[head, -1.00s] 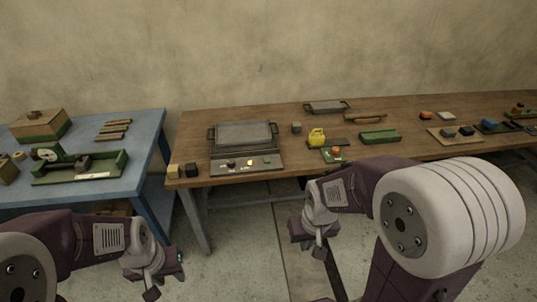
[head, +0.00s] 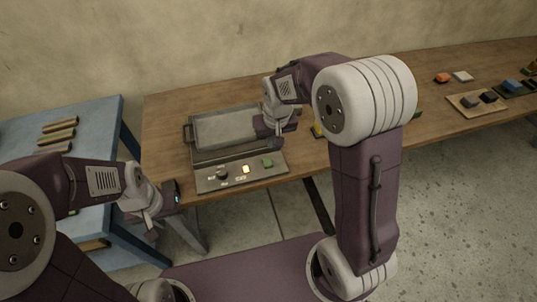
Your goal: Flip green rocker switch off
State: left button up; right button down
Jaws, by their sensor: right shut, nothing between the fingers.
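The green rocker switch (head: 267,163) sits at the right end of the grey control panel (head: 205,187), along the front of the flat metal plate device on the wooden table. Its tilt is too small to tell. A lit yellow lamp (head: 246,169) is left of it, then a dark knob (head: 222,173). My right gripper (head: 270,128) is shut and empty, above the right side of the plate and behind the switch, apart from it. My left gripper (head: 166,205) hangs in front of the table's left end, away from the panel; its jaws are not clear.
The metal plate (head: 225,128) has a raised rim and side handle. A yellow object (head: 318,130) is mostly hidden behind my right arm. The blue table (head: 85,108) with wooden sticks (head: 58,134) stands left. Small blocks lie far right on the wooden table (head: 430,120).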

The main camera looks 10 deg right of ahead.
aim_at(269, 165)
jog(key=x, duration=0.8)
jog(key=s+b+x, duration=0.1)
jog(key=x, duration=0.4)
jog(key=shift+a+f, duration=0.1)
jog(key=shift+f, duration=0.45)
